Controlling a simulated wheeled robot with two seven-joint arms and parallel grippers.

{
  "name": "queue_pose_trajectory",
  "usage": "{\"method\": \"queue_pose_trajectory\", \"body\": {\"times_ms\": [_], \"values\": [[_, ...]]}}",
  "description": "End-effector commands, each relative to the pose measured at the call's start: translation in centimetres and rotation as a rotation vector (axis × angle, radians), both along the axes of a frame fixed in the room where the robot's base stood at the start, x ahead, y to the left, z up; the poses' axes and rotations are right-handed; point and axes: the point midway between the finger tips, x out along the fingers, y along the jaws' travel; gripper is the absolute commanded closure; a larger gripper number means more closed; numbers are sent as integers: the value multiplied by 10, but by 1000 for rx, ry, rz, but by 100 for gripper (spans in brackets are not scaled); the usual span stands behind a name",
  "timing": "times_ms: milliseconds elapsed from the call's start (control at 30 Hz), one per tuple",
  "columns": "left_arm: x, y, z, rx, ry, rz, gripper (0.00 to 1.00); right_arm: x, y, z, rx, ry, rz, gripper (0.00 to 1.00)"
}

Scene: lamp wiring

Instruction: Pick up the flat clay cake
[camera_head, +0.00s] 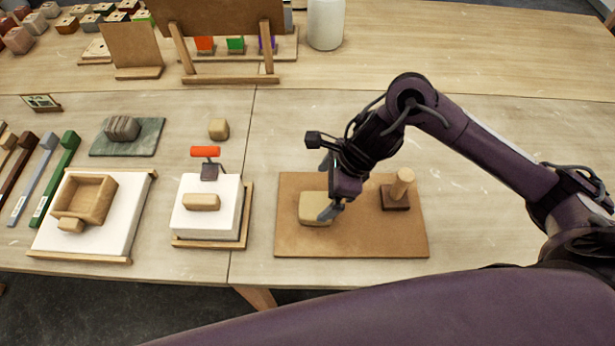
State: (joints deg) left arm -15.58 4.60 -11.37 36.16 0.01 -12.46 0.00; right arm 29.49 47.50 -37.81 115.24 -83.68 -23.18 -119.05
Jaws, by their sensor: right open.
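The flat clay cake (312,210) is a tan, rounded slab on a brown board (350,244) at the front of the table, right of centre. My right gripper (328,187) is open and reaches down over the cake's right side. One fingertip shows in front of the cake's right edge and the other behind it. I cannot tell whether the fingers touch the cake. The left gripper is not in view.
A wooden stamp with an upright handle (400,182) stands on the same board, right of my gripper. A small clay lump (218,128) lies behind.

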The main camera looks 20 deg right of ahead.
Motion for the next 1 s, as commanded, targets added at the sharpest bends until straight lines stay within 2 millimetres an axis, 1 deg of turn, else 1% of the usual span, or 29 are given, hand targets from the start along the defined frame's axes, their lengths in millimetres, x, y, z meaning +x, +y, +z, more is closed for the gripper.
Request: {"method": "queue_pose_trajectory", "body": {"times_ms": [33,100,200,300,367,467,533,600,700,767,933,967,1000], "values": [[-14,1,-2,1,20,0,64,0,1,-2,1,2,1,0],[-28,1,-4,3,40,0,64,0,3,-6,2,3,0,0],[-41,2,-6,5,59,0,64,1,7,-17,4,4,-1,0],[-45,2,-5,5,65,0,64,1,9,-26,3,6,-2,0],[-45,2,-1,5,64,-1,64,1,10,-31,2,6,-2,0],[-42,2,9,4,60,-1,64,0,11,-45,2,9,-5,0],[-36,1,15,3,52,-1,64,-1,12,-56,1,11,-4,0],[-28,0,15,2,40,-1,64,2,16,-66,4,5,-3,0],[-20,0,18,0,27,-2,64,3,19,-74,1,3,-2,0],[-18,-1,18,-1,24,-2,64,4,19,-76,0,1,-3,0],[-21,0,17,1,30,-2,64,4,19,-77,0,-1,-1,0],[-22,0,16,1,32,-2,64,4,19,-77,0,-1,-1,1],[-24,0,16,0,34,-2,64,4,19,-77,0,-1,-1,7]]}}
